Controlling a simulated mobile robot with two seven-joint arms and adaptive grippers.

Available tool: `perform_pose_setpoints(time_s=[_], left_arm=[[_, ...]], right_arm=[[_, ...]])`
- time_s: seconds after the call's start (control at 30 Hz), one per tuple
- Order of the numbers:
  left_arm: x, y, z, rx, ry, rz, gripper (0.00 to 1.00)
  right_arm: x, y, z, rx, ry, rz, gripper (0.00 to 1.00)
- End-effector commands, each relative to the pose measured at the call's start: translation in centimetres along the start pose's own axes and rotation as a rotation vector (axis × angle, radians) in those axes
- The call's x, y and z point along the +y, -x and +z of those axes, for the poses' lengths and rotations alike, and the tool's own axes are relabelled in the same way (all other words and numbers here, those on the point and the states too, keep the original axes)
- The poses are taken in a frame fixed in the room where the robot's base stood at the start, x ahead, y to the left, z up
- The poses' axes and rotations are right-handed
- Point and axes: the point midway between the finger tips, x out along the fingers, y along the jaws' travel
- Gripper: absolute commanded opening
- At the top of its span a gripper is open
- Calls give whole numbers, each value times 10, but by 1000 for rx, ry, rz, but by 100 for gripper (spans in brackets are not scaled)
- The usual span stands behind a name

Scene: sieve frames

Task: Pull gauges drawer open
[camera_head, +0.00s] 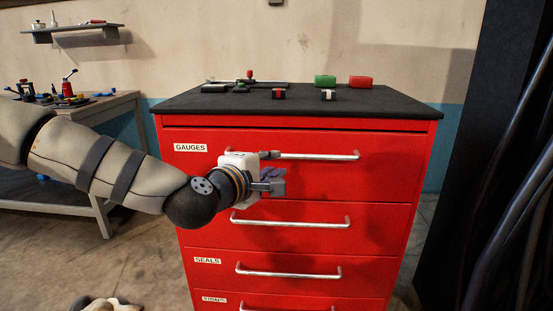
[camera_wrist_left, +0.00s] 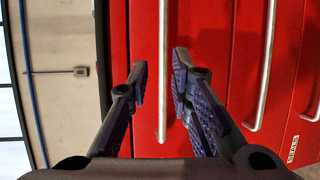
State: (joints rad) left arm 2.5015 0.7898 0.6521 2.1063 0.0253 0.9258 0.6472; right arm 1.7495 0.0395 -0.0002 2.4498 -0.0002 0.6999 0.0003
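The gauges drawer (camera_head: 380,172) is the top drawer of a red cabinet, with a white GAUGES label at its upper left. Its front looks flush, so the drawer appears shut. Its silver bar handle (camera_head: 320,156) runs sideways, and its left part is hidden by my left gripper (camera_head: 274,171). My left gripper is open in front of the drawer. In the left wrist view the handle (camera_wrist_left: 162,60) runs between the two spread fingers (camera_wrist_left: 160,78), with a gap on each side. I cannot tell how deep the bar sits between them. My right gripper is not in view.
More drawers with silver handles (camera_head: 290,223) lie below. The black cabinet top (camera_head: 400,101) holds green and red blocks and small tools. A workbench (camera_head: 125,105) with tools stands at the left. A dark panel with cables (camera_head: 500,170) stands close at the right.

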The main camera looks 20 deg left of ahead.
Motion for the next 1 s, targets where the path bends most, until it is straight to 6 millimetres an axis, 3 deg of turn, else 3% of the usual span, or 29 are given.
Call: perform_pose_setpoints(time_s=[0.3, 0.5, 0.83, 0.93, 1.0], left_arm=[[-10, -77, 1, -1, -4, -12, 20], [-7, -109, 1, -2, -7, -9, 20], [-4, -115, 2, -3, -6, -6, 20], [-4, -115, 2, -3, -6, -6, 0], [-4, -115, 2, -3, -6, -6, 0]], right_arm=[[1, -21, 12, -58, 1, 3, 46], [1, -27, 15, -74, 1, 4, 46], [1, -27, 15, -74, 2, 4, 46], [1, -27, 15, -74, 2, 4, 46], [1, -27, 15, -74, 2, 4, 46]])
